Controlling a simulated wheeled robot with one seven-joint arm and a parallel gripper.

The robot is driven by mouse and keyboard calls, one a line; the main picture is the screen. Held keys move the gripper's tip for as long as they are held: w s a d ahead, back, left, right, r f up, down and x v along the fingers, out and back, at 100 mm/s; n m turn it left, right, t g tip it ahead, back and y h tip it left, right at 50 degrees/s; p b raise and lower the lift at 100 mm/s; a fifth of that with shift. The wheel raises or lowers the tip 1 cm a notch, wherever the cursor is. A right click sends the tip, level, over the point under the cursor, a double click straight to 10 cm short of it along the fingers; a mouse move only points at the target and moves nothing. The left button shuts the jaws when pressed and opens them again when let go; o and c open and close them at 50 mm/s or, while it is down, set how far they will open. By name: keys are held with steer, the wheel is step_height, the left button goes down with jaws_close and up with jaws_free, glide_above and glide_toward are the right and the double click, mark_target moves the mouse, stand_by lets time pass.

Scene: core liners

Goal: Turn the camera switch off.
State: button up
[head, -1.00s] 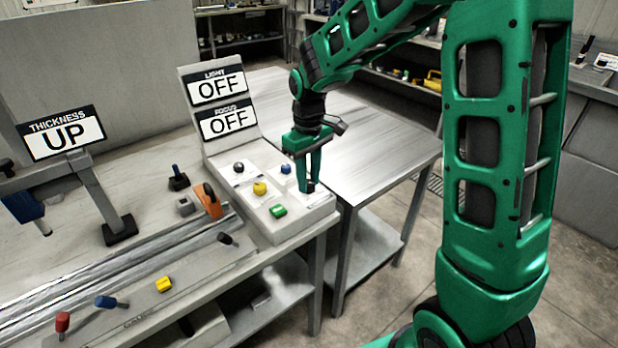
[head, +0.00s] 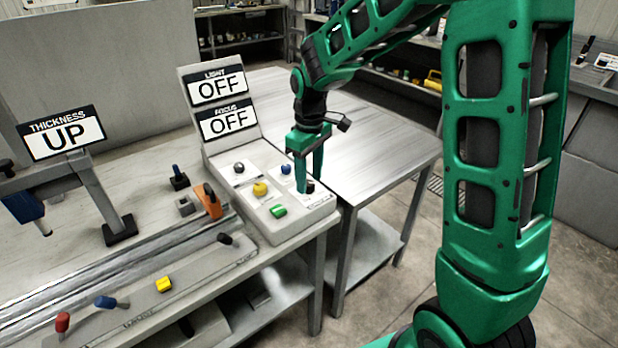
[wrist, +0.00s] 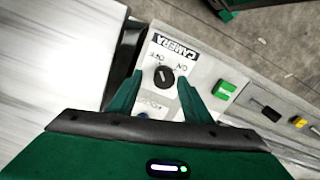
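The camera switch is a black round knob (wrist: 163,78) on a white plate marked CAMERA (wrist: 175,50), with small ON and OFF marks beside it. A small light mark shows on the knob, but its exact setting is hard to tell. In the head view the knob (head: 310,187) shows at the right end of the control box, partly hidden by a finger. My gripper (head: 311,181) points down over it. In the wrist view my gripper (wrist: 161,79) is open, its green fingers on either side of the knob; I cannot tell whether they touch it.
The sloped control box (head: 300,227) also carries grey, blue, yellow and green knobs. Signs behind it read LIGHT OFF (head: 219,86) and FOCUS OFF (head: 228,121). A THICKNESS UP sign (head: 62,134) stands left. A bare metal table (head: 385,150) lies right.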

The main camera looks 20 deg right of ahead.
mark_target(309, 181)
steer(key=shift+s+a, duration=0.1)
steer(key=shift+s, duration=0.05)
step_height(309, 181, up, 11)
steer(key=shift+f, duration=0.2)
stand_by(0.4)
stand_by(0.3)
steer(key=s+d+m, duration=0.7)
steer(key=s+d, duration=0.7)
steer(key=s, duration=0.2)
steer(key=s+d+f+m, duration=0.1)
steer(key=s+f+m, duration=0.1)
steer(key=s, duration=0.5)
steer(key=s+d+f+m, duration=0.2)
steer(key=s+m, duration=0.2)
steer(key=s, duration=0.4)
steer(key=shift+s+d, duration=0.25)
steer(key=shift+d, duration=0.05)
